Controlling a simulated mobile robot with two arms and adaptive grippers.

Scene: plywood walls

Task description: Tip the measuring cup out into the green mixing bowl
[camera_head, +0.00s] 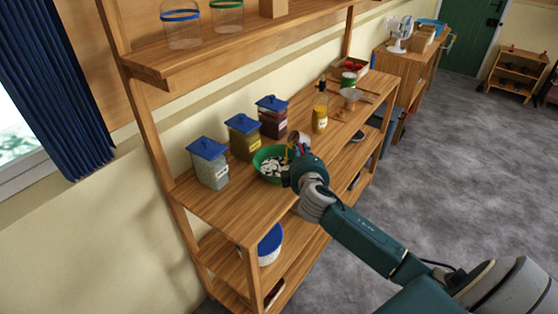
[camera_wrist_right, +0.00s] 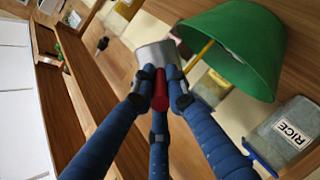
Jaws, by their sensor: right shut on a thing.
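The green mixing bowl (camera_head: 257,161) stands on the wooden worktop with white and dark pieces in it. My right gripper (camera_head: 295,156) is at the bowl's right side. In the right wrist view its fingers (camera_wrist_right: 160,88) are closed around the red handle of a grey metal measuring cup (camera_wrist_right: 158,54). The cup (camera_head: 300,137) is raised by the bowl's right rim, partly hidden by the gripper. Its exact tilt and contents cannot be told. My left gripper is not in view.
Blue-lidded jars (camera_head: 211,168) stand behind the bowl; one is labelled RICE (camera_wrist_right: 290,132). A yellow stick (camera_wrist_right: 204,50) is beside the bowl's rim. A yellow bottle (camera_head: 320,115), a small bowl (camera_head: 351,97) and a can (camera_head: 348,79) stand farther right. A shelf (camera_head: 215,50) overhangs the worktop.

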